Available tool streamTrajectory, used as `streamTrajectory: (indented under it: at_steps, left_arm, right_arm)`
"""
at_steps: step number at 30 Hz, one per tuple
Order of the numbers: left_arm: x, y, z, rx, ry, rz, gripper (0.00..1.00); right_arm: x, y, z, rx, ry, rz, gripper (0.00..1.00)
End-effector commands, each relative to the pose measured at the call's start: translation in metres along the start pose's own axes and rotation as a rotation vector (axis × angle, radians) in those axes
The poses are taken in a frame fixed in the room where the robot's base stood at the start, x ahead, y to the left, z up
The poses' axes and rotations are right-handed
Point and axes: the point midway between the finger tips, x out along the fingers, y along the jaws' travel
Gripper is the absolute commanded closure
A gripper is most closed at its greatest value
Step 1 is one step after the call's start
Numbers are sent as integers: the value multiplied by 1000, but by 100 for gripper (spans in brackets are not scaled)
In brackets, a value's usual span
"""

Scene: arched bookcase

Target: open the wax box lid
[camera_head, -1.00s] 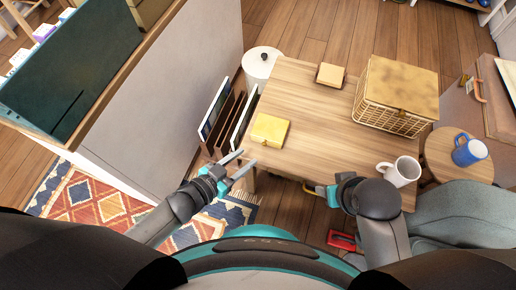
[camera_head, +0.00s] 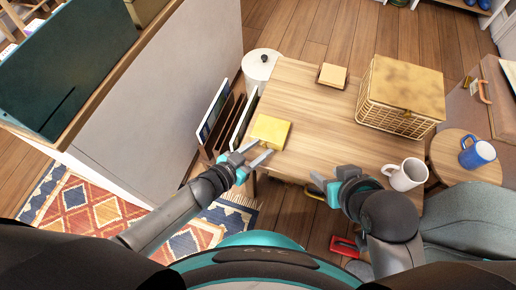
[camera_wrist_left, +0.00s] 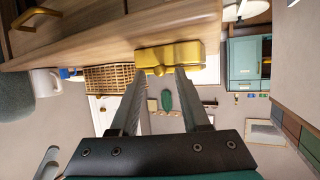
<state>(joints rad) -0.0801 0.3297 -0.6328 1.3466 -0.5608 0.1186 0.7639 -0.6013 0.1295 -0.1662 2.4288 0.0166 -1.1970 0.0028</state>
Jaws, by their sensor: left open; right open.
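The wax box is most likely the small yellow box (camera_head: 270,131) near the front left corner of the wooden table; its lid looks closed. It also shows in the left wrist view (camera_wrist_left: 168,56), just beyond the fingertips, with a small knob-like bump on its near side. My left gripper (camera_head: 257,156) is open and empty at the table's front edge, close to the box's front. Its two fingers (camera_wrist_left: 160,78) point at the box with a gap between them. My right gripper (camera_head: 328,182) is open and empty at the table's front edge, well right of the box.
A white mug (camera_head: 405,174) is near my right arm. A blue mug (camera_head: 477,153) is on a round stool. Upright boards (camera_head: 215,118) stand left of the table.

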Motion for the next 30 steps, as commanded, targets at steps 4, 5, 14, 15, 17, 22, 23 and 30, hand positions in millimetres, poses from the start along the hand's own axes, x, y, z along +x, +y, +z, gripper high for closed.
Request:
streamTrajectory:
  at_steps: [4, 5, 14, 15, 17, 22, 23, 30]
  left_arm:
    - [0, 0, 0, 0, 0, 0, 54]
    - [0, 0, 0, 0, 0, 0, 54]
    - [0, 0, 0, 0, 0, 0, 88]
    - [0, 0, 0, 0, 0, 0, 92]
    - [0, 0, 0, 0, 0, 0, 99]
    - [0, 0, 0, 0, 0, 0, 100]
    - [0, 0, 0, 0, 0, 0, 100]
    - [0, 0, 0, 0, -1, 0, 100]
  right_arm:
    - [0, 0, 0, 0, 0, 0, 50]
    - [0, 0, 0, 0, -1, 0, 50]
    - [0, 0, 0, 0, -2, 0, 50]
    - [0, 0, 0, 0, -2, 0, 50]
    - [0, 0, 1, 0, -2, 0, 50]
    - [0, 0, 1, 0, -3, 1, 50]
    - [0, 0, 1, 0, -3, 1, 50]
    - [0, 0, 1, -1, -2, 1, 50]
